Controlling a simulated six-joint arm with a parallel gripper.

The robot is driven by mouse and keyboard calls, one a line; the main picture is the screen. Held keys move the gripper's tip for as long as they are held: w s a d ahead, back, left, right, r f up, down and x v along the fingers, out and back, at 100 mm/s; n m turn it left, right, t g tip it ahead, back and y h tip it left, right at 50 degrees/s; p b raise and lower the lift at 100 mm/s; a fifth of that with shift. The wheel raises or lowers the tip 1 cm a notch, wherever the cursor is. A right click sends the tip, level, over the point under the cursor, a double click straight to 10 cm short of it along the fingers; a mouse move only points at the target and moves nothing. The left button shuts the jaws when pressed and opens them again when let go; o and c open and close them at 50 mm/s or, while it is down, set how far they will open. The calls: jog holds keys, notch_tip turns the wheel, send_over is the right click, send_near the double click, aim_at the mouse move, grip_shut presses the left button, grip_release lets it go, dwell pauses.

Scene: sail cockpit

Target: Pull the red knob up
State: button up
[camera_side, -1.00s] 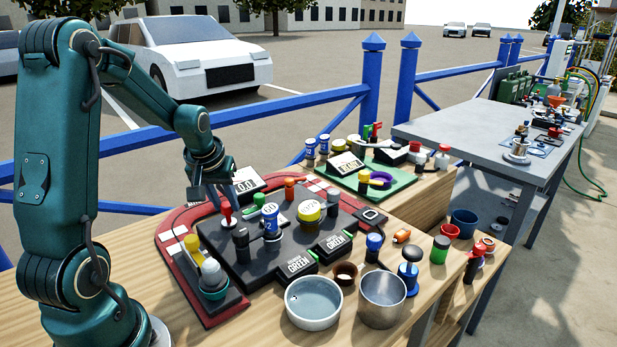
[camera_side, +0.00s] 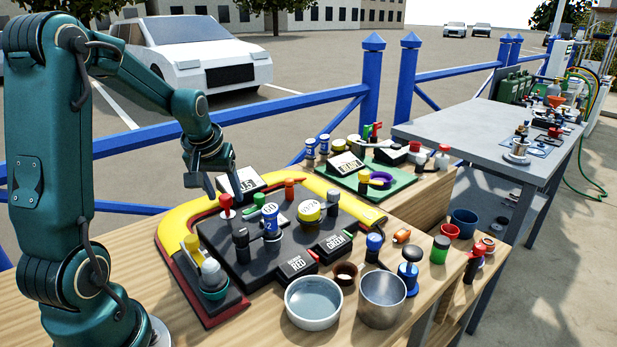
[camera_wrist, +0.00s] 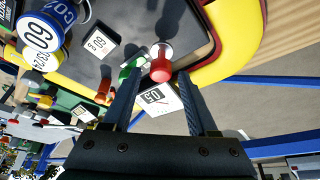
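The red knob (camera_side: 226,201) stands upright on a pale stem at the left back of the black panel (camera_side: 230,262). In the wrist view the red knob (camera_wrist: 160,70) appears just beyond the fingertips, roughly between their lines. My gripper (camera_side: 211,188) is above and behind the knob in the side view, apart from it. Its two fingers (camera_wrist: 156,78) are spread and nothing is between them.
A white display (camera_side: 248,182) sits behind the knob. A green knob (camera_side: 259,199) and blue-topped cylinder (camera_side: 271,217) stand close to its right. A yellow band (camera_side: 183,214) curves round the panel. Bowls (camera_side: 313,299) and cups stand in front.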

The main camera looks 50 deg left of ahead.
dwell(0.3)
jog(key=v, duration=0.5)
dwell(0.4)
jog(key=d+r+m+t+h, duration=0.1)
jog(key=d+r+m+t, duration=0.3)
jog(key=d, duration=1)
jog(key=s+d+f+m+g+h, duration=0.1)
jog(key=s+d+f+m+h, duration=0.1)
jog(key=s+d+m, duration=0.3)
jog(key=s+d, duration=0.1)
jog(key=s, duration=0.3)
jog(key=shift+s+d+g, duration=0.25)
jog(key=shift+d+g, duration=0.05)
jog(key=shift+d, duration=0.1)
